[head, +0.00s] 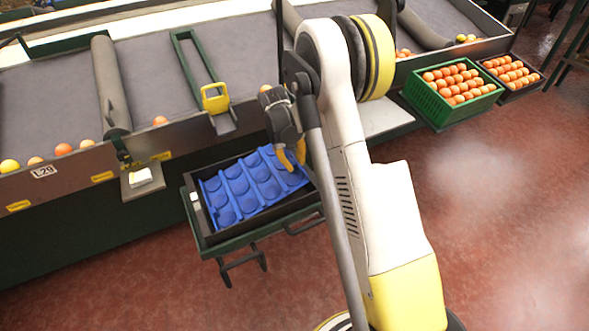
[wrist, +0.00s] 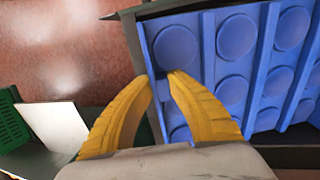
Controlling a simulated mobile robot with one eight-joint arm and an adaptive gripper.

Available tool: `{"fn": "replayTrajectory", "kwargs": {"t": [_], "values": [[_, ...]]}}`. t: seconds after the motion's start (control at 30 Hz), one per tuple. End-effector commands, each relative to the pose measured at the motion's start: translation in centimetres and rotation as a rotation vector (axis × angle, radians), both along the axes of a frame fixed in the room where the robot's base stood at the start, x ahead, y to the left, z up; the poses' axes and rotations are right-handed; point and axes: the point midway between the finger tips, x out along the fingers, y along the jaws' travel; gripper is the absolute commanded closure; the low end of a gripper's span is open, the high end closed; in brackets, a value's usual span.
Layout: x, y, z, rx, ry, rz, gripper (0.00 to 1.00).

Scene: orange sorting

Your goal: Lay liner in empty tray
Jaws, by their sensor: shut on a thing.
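The blue liner (head: 243,186), with rows of round cups, is at the dark tray (head: 207,238) on a green stand. In the wrist view, the fingertips (wrist: 169,76) close on the liner's edge strip (wrist: 152,46), beside the tray's dark rim (wrist: 128,40). No oranges lie on the liner.
A grey conveyor (head: 150,85) with a few oranges runs behind the tray. A green crate (head: 436,118) and a dark crate (head: 512,88), both full of oranges, stand at the right. A small shelf with a white pad (head: 140,178) is left of the tray. The red floor in front is clear.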

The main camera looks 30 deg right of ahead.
Motion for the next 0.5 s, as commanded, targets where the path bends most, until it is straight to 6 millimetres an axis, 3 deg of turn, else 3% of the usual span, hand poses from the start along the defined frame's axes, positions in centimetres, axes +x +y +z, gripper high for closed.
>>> {"fn": "replayTrajectory", "kwargs": {"t": [0.07,0.27,0.3,0.33,0.5], "values": [[0.03,-0.02,-1.32,0.000,0.000,0.000,1.00],[0.01,-0.03,-1.15,0.000,0.000,0.000,1.00],[0.01,-0.04,-1.15,0.000,0.000,0.000,0.71],[0.01,-0.04,-1.14,0.000,0.000,0.000,0.63],[0.01,-0.04,-1.14,0.000,0.000,0.000,0.63]]}}
